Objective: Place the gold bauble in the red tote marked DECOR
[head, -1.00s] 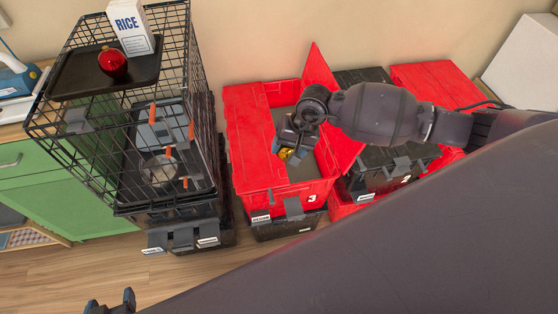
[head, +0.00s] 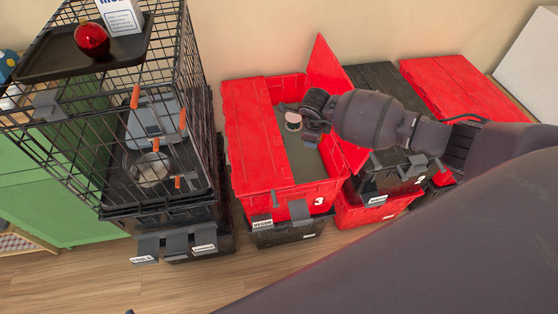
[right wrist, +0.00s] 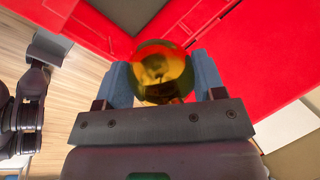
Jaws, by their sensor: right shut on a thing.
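The red tote (head: 290,203) carries a DECOR label and the number 3 on its front. Its left lid flap is closed and its right flap stands up, leaving a grey interior (head: 303,165) open. My right gripper (head: 293,124) is over the far part of this opening in the head view. In the right wrist view my right gripper (right wrist: 161,82) is shut on the gold bauble (right wrist: 161,68), between two blue-grey fingers. In the head view the bauble is not clearly visible. Only a dark speck, perhaps my left gripper, shows at the bottom edge.
A wire crate (head: 205,110) stands left of the tote, with a black tray (head: 60,60) holding a red bauble (head: 91,38) on top. A black tote marked 2 (head: 395,180) and another red tote (head: 455,85) stand to the right. The tote's raised flap (head: 328,70) is close to my right arm.

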